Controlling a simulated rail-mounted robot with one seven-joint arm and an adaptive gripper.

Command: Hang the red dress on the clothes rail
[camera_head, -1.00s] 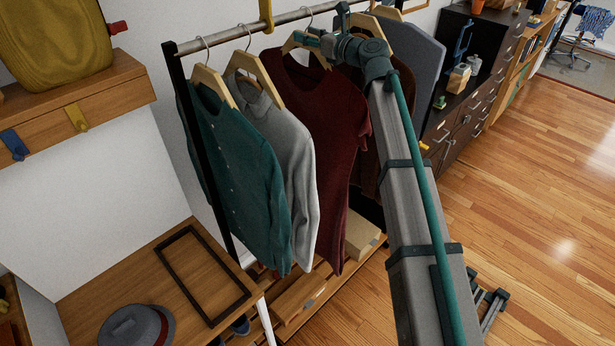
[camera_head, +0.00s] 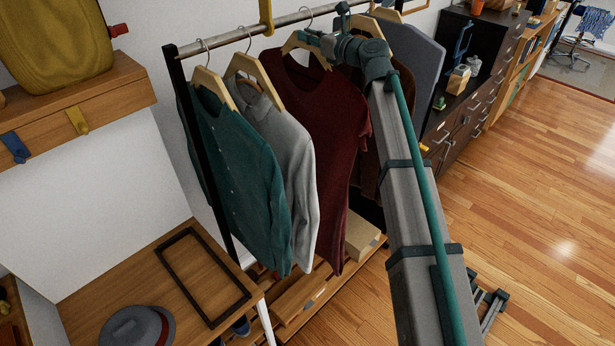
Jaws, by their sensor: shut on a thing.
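The dark red dress (camera_head: 318,130) hangs from a wooden hanger (camera_head: 296,44) at the clothes rail (camera_head: 235,36), between a grey sweater and a brown garment. My gripper (camera_head: 311,38) is shut on the hanger of the red dress, at its right shoulder just below the rail. The hanger's hook reaches up to the rail; I cannot tell whether it bears on the bar. My arm hides part of the rail and the garments to the right.
A teal cardigan (camera_head: 235,165) and a grey sweater (camera_head: 290,140) hang left of the dress. A brown garment (camera_head: 402,85) and a grey-blue one (camera_head: 415,60) hang to the right. A wooden bench (camera_head: 95,285) stands front left, a dark dresser (camera_head: 465,110) back right.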

